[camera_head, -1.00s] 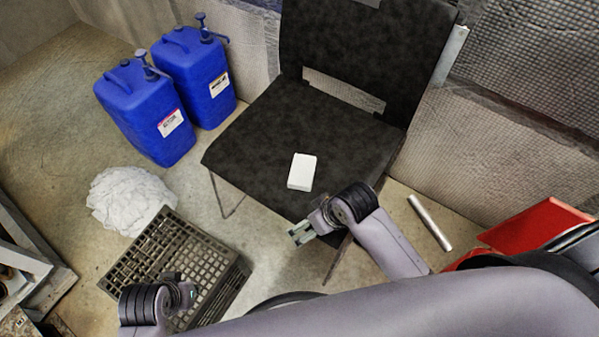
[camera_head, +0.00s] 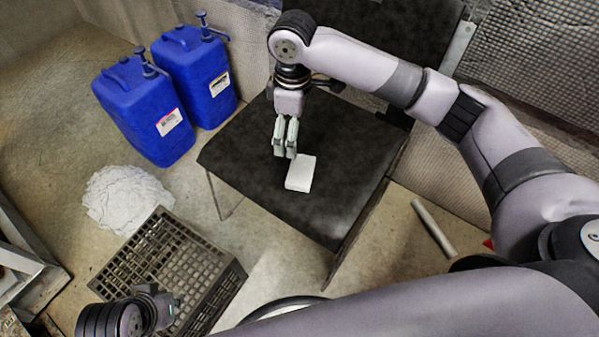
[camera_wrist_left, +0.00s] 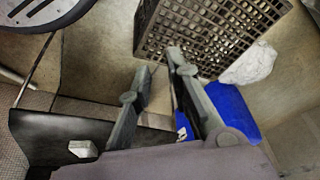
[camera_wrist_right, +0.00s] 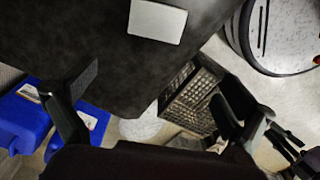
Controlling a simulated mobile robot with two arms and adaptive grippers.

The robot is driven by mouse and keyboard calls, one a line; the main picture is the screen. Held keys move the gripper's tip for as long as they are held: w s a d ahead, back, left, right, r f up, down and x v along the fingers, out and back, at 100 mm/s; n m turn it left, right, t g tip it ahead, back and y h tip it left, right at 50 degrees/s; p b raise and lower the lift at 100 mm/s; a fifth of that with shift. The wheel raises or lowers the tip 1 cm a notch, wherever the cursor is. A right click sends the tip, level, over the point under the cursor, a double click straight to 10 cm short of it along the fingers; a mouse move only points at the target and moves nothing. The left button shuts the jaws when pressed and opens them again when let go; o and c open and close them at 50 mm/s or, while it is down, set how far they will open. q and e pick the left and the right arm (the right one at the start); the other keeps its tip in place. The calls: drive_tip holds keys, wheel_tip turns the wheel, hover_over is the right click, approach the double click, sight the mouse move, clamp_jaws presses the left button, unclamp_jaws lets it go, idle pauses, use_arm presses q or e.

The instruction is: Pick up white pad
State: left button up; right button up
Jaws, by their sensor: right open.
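The white pad (camera_head: 300,174) is a small flat block lying on the seat of the black chair (camera_head: 240,150). It shows at the top of the right wrist view (camera_wrist_right: 157,21) and small in the left wrist view (camera_wrist_left: 83,149). My right gripper (camera_head: 285,150) points down over the seat, just behind and left of the pad. Its fingers (camera_wrist_right: 160,75) are spread and empty, and the pad is not between them. My left gripper (camera_head: 166,310) is low at the left, by the crate. Its fingers (camera_wrist_left: 158,60) stand apart with nothing between them.
Two blue jugs (camera_head: 145,115) with pumps stand left of the chair. A white crumpled cloth (camera_head: 125,198) and a dark grid crate (camera_head: 170,260) are on the floor at left. A metal tube (camera_head: 433,228) lies right of the chair. The chair's backrest rises behind my right arm.

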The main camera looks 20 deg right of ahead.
drive_tip(key=b, duration=0.2)
hover_over(298, 169)
wheel_tip(298, 169, down, 5)
use_arm(q)
drive_tip(key=w+d+r+t+h+b, duration=0.1)
drive_tip(key=w+d+r+t, duration=0.1)
drive_tip(key=w+r+t, duration=0.3)
drive_tip(key=w+d+t+h+b, duration=0.1)
drive_tip(key=w+d+t, duration=0.15)
drive_tip(key=w, duration=0.55)
use_arm(e)
drive_tip(key=f, duration=0.6)
drive_tip(key=shift+s+a, duration=0.1)
drive_tip(key=shift+a, duration=0.2)
drive_tip(key=shift+f, duration=0.35)
drive_tip(key=f+b, duration=0.2)
drive_tip(key=f, duration=0.1)
drive_tip(key=f+b, duration=0.1)
drive_tip(key=shift+d+f, duration=0.3)
drive_tip(key=shift+f, duration=0.15)
use_arm(q)
drive_tip(key=w+d+r+t+h, duration=0.1)
drive_tip(key=w+r+t, duration=0.1)
drive_tip(key=r, duration=0.4)
drive_tip(key=w+d+r+t+h, duration=0.1)
drive_tip(key=w+r+t, duration=0.1)
drive_tip(key=r+t, duration=0.3)
drive_tip(key=shift+d+r+m, duration=0.25)
drive_tip(key=shift+r+m, duration=0.15)
drive_tip(key=shift+r, duration=0.05)
